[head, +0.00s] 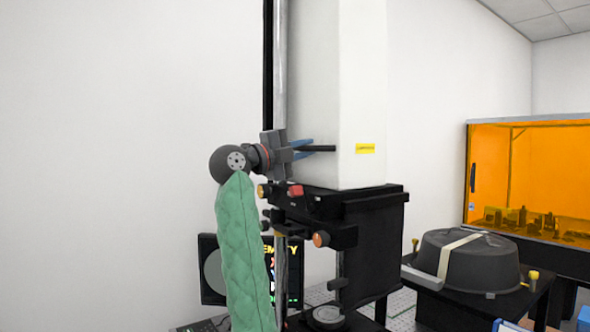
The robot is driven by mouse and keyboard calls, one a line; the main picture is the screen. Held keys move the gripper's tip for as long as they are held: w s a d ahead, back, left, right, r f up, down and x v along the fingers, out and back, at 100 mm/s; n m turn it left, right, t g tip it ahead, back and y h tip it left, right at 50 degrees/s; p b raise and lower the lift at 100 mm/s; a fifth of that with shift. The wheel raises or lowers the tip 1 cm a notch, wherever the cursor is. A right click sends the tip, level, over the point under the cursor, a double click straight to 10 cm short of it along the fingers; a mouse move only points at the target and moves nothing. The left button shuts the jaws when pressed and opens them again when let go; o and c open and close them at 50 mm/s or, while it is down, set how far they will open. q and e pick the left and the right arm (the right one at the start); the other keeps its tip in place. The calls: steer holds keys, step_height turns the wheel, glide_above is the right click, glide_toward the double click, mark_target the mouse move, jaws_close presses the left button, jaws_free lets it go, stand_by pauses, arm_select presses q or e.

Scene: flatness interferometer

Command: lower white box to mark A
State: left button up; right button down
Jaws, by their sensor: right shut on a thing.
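My right gripper (308,148) is at the left side of the box, shut on a short dark bar (322,148) there. The fingers partly hide the bar, so its attachment to the box is hard to see. I cannot make out mark A. My left gripper is not in view.
A pale vertical post (280,80) stands left of the box. Red and orange knobs (321,239) stick out from the stage. A dark monitor (213,270) is behind my arm. A strapped dark round case (468,262) and an orange-windowed enclosure (530,180) are at right.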

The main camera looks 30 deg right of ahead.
steer(key=shift+f, duration=0.55)
stand_by(0.4)
steer(key=c, duration=1.5)
jaws_free()
steer(key=shift+d, duration=0.15)
